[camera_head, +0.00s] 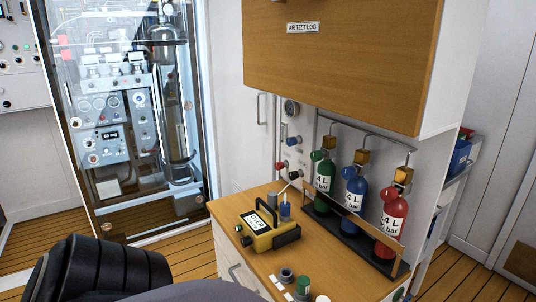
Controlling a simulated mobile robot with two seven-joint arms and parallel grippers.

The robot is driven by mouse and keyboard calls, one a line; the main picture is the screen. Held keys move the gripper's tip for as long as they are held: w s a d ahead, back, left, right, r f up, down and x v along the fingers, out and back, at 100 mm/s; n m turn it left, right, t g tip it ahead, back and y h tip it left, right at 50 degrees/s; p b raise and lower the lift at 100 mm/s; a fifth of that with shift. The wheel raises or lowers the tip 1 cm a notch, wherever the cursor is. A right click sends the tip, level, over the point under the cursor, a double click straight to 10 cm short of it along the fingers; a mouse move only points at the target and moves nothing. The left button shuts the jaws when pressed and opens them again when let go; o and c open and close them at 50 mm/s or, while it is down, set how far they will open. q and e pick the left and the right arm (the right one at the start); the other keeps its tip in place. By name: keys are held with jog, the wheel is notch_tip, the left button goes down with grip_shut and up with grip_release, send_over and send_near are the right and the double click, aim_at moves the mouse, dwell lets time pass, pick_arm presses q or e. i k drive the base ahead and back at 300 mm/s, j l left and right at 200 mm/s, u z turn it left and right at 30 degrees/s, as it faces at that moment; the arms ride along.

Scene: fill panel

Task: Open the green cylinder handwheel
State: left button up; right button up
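The green cylinder (323,194) stands upright at the left end of a row of three in a rack on the wooden counter. It has a white label, partly cut off by the rack's rail. Its round green handwheel (316,156) is at the top left of the cylinder, beside a brass valve block (329,143). I cannot tell from this view how far the handwheel is turned. Neither of my grippers is in view, and nothing touches the handwheel.
The blue cylinder (354,194) and red cylinder (393,215) stand to the right. The rack's wooden rail (345,228) runs in front. A yellow meter (268,232) and a blue bottle (285,210) sit nearby on the counter. A wooden cabinet (345,60) overhangs the cylinders.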

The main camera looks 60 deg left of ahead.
aim_at(317, 155)
jog(key=i+u, duration=0.1)
jog(key=u, duration=0.3)
jog(key=i+l+u, duration=0.1)
jog(key=u, duration=0.3)
jog(key=l+u, duration=0.15)
jog(key=u, duration=0.25)
jog(key=i+l, duration=0.05)
